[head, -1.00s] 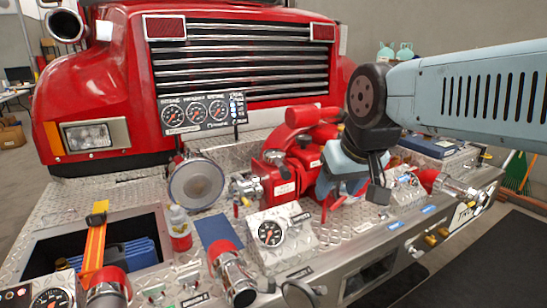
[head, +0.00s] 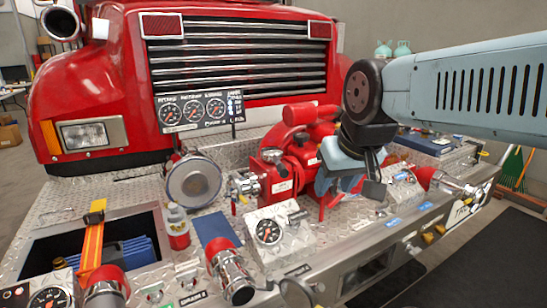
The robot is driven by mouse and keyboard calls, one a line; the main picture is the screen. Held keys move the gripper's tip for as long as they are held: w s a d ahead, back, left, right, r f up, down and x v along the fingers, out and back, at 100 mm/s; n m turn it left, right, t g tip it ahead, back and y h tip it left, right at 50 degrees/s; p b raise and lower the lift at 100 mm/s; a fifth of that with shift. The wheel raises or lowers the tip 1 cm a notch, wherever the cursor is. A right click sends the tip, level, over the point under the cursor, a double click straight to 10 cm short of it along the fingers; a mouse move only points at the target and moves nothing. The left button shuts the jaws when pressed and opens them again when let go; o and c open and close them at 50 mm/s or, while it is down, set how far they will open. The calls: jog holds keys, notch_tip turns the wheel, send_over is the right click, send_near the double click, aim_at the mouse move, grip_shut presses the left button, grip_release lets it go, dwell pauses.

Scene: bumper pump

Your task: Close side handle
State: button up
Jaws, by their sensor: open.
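The red pump (head: 284,176) sits on the diamond-plate bumper in front of the truck grille. A silver valve fitting (head: 243,186) is on its left side, with a small red lever (head: 234,205) hanging down there. Another thin red handle-like part (head: 326,207) shows right of the pump, just below my gripper. I cannot tell which of these is the side handle. My gripper (head: 350,184) is open and points down at the pump's right side, its fingers partly overlapping it. Contact with the pump or handle cannot be told, and the arm hides part of that area.
A red-and-chrome outlet (head: 440,180) is at the right. Open floor lies beyond the bumper's right front edge.

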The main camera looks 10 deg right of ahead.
jog(key=shift+w+m, duration=0.3)
jog(key=shift+c, duration=0.6)
jog(key=w+d+m+g+y, duration=0.1)
jog(key=w+m, duration=0.2)
jog(key=w+d+m+g+y, duration=0.1)
jog(key=w+m, duration=0.3)
jog(key=w+d+r+m+g+y, duration=0.1)
jog(key=w+m, duration=0.2)
jog(key=shift+w+d+m+y, duration=0.25)
jog(key=shift+m+y, duration=0.05)
grip_shut()
jog(key=w+d+f+m+y, duration=0.1)
jog(key=w+d+m+y, duration=0.3)
jog(key=w+d+m, duration=0.55)
jog(key=w+a+f, duration=0.4)
jog(key=a+f, duration=0.4)
jog(key=a, duration=0.3)
jog(key=shift+f+g, duration=0.25)
jog(key=shift+g, duration=0.05)
